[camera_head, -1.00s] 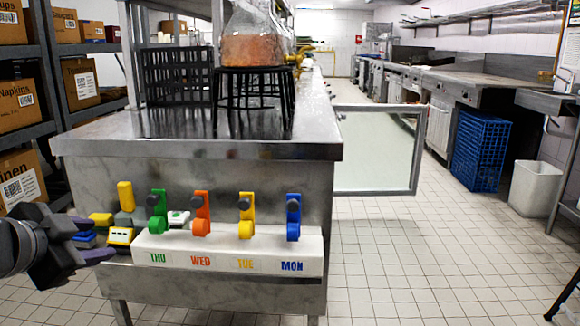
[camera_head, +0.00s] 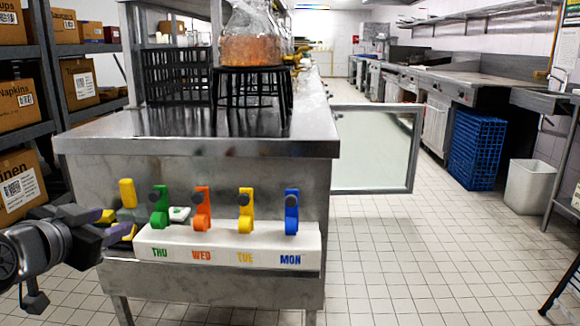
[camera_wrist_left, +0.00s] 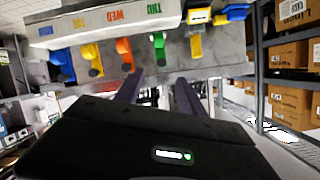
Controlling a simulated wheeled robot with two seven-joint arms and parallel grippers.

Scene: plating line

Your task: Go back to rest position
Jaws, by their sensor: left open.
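My left gripper (camera_head: 114,226) is at the left of the head view, open and empty, beside the left end of the white day rack (camera_head: 225,247). In the left wrist view its two dark fingers (camera_wrist_left: 156,88) are spread apart, with nothing between them. The rack bears the labels THU, WED, TUE and MON, with a green clip (camera_head: 159,207), an orange clip (camera_head: 202,209), a yellow clip (camera_head: 246,210) and a blue clip (camera_head: 292,211) standing above them. My right gripper is in neither view.
A steel counter (camera_head: 190,148) carries a black stool-like stand (camera_head: 249,72). Shelves with boxes (camera_head: 18,107) rise at the far left. The tiled floor (camera_head: 400,255) at right is open.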

